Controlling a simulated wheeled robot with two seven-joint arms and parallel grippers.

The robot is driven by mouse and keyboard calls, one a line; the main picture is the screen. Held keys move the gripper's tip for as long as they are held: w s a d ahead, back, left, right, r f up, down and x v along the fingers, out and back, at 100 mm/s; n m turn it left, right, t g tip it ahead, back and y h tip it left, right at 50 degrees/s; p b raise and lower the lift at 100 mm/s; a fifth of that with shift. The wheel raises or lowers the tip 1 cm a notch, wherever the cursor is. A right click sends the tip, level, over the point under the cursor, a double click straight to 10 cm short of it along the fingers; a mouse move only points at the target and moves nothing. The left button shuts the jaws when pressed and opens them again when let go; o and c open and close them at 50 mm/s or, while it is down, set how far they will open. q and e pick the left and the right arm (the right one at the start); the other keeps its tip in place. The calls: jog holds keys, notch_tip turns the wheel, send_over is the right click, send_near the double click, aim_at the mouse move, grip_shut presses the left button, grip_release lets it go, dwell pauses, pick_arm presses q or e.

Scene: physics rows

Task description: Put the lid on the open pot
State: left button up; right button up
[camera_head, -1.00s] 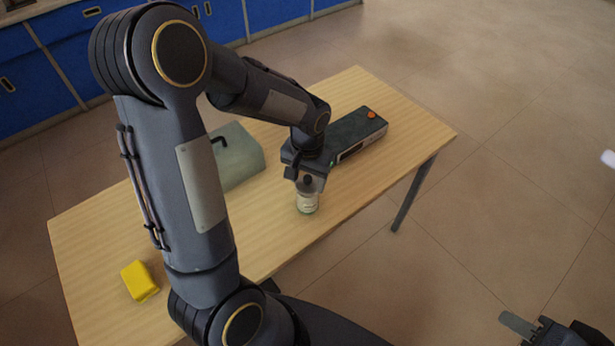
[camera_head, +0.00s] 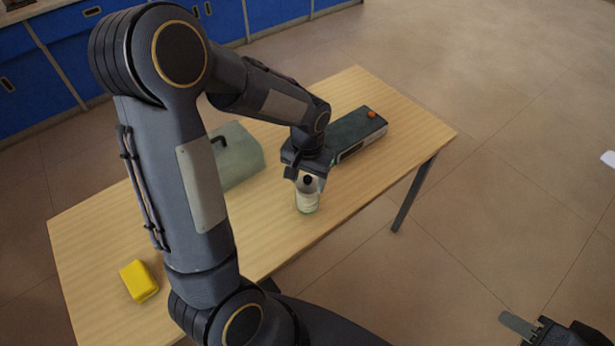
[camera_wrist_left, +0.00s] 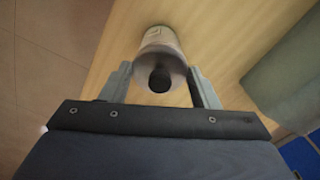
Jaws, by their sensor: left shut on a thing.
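A small pale pot (camera_head: 306,204) with a label stands upright on the wooden table, right below my left gripper (camera_head: 308,184). The lid, with a round black knob (camera_head: 308,180), is at the top of the pot. In the left wrist view my left gripper (camera_wrist_left: 162,88) has a finger on each side of the greyish lid (camera_wrist_left: 158,62) and is shut on it. The pot's pale side (camera_wrist_left: 158,36) shows just beyond the lid. I cannot tell whether the lid rests fully on the rim. My right gripper (camera_head: 550,332) is partly cut off at the bottom right, away from the table.
A grey-green case (camera_head: 243,155) with a black handle stands behind my left arm. A long dark box (camera_head: 355,128) with an orange spot lies behind the pot. A yellow block (camera_head: 139,281) lies at the table's left front. The table's right end (camera_head: 420,135) is clear.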

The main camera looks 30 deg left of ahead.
pick_arm(q)
jog(key=shift+f, duration=0.1)
dwell(0.7)
jog(key=o, duration=1.5)
jog(key=shift+r+p, duration=2.8)
jog(key=shift+r, duration=0.75)
grip_shut()
